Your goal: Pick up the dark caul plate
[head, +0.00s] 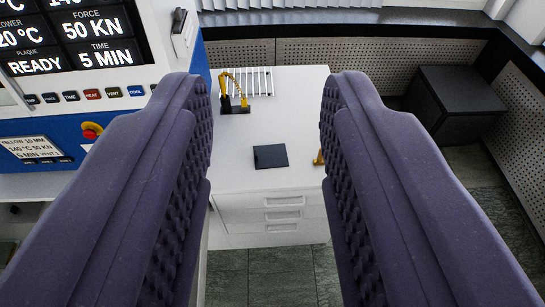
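The dark caul plate (270,156) is a small, flat, near-black square. It lies flat on the white top of a drawer cabinet (240,177), near its front edge. My gripper (270,92) is open, with two purple padded fingers spread wide to the left and right of the picture. The plate shows in the gap between the fingers, farther off. Nothing is held between them.
A yellow-handled tool (236,90) on a dark base and a white slatted rack (255,82) stand behind the plate. A press panel (75,45) is at left, a black box (455,100) at right.

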